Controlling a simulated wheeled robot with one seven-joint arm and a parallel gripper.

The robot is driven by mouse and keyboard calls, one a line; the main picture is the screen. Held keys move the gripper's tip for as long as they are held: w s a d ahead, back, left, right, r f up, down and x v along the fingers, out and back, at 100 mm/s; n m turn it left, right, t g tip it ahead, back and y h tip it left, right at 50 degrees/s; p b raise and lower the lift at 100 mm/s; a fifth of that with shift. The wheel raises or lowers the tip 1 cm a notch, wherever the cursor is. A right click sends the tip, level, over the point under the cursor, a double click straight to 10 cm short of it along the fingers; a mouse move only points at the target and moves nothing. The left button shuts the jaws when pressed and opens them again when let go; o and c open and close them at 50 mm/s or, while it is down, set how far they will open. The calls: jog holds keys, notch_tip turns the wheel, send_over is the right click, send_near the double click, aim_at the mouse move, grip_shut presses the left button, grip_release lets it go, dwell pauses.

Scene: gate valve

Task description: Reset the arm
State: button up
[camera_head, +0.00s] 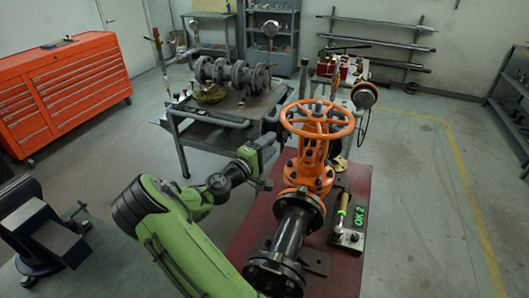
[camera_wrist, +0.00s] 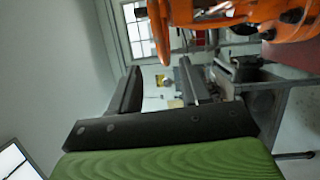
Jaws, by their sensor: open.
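The orange gate valve (camera_head: 308,170) stands upright on a dark red plate (camera_head: 345,270), with its orange handwheel (camera_head: 317,119) on top and a black flanged pipe (camera_head: 290,235) in front. My green arm reaches up from the bottom. My gripper (camera_head: 268,163) is just left of the valve body, below the handwheel's height, and looks apart from it. In the wrist view my gripper (camera_wrist: 188,85) is open with nothing between its fingers. Part of the orange valve (camera_wrist: 235,18) fills the top right there, close to the camera.
A dark workbench (camera_head: 215,130) with a crankshaft-like part (camera_head: 232,74) stands behind my gripper. A red tool cabinet (camera_head: 65,95) is far left. Floor is clear at right.

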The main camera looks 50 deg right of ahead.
jog(key=shift+a, duration=1.2)
jog(key=s+a+f+m+t+y, duration=0.1)
jog(key=s+a+m+y, duration=0.15)
jog(key=a+y, duration=0.55)
jog(key=s+a+f+m+t+y, duration=0.1)
jog(key=s+a+m+t+y, duration=0.15)
jog(key=a+y, duration=0.45)
jog(key=s+a+r+n+y, duration=0.1)
jog(key=s+a+r, duration=0.1)
jog(key=s+a, duration=0.2)
jog(key=s+a+r+n+t+y, duration=0.1)
jog(key=s+a, duration=0.3)
jog(key=a, duration=0.6)
jog(key=s+a+r+n+t+y, duration=0.1)
jog(key=s+a+r+n, duration=0.1)
jog(key=a, duration=0.5)
jog(key=shift+s+a+r+n+y, duration=0.4)
jog(key=shift+s+r, duration=0.4)
jog(key=shift+s, duration=0.35)
